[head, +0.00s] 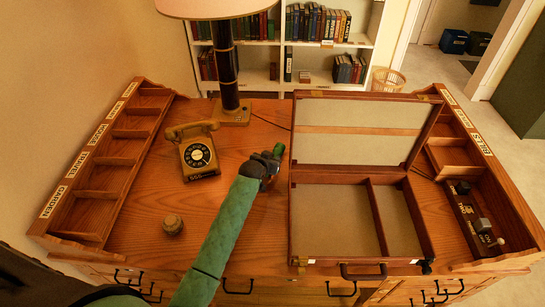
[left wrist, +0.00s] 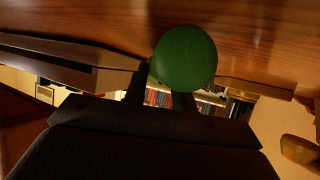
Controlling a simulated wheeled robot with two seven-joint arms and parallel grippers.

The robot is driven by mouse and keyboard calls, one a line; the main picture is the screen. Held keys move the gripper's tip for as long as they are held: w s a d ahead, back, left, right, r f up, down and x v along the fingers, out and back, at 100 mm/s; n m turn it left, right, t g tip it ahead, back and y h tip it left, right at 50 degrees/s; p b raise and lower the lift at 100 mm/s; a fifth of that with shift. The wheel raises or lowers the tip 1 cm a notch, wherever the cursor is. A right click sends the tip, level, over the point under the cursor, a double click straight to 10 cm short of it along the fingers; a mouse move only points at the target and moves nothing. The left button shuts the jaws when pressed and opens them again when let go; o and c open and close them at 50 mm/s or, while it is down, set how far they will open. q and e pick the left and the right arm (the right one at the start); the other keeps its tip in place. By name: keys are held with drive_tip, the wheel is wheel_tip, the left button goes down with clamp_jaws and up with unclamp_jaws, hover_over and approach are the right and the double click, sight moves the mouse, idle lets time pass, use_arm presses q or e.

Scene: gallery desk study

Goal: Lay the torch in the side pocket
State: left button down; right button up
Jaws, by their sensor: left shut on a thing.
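My left gripper (head: 268,162) is over the desk, just left of the open case, shut on the torch. Only a small green part of the torch (head: 278,151) shows past the fingers in the head view; the rest is hidden. In the left wrist view the torch (left wrist: 185,57) shows as a round green end between the two dark fingers (left wrist: 160,100). The brown case (head: 294,225) lies open with its lid (head: 360,150) raised at the back. A divider splits off a narrow side pocket (head: 398,222) on the right, which looks empty. My right gripper is not in view.
A telephone (head: 196,155) and a lamp (head: 229,105) stand behind and left of my left gripper. The case's wide compartment (head: 335,220) is empty. Pigeonholes line both desk sides; a switch block (head: 478,220) sits right.

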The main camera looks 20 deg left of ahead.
use_arm(q)
drive_tip(key=c, duration=1.6)
unclamp_jaws()
drive_tip(key=shift+f, duration=0.15)
drive_tip(key=o, duration=0.5)
drive_tip(key=shift+c, duration=0.2)
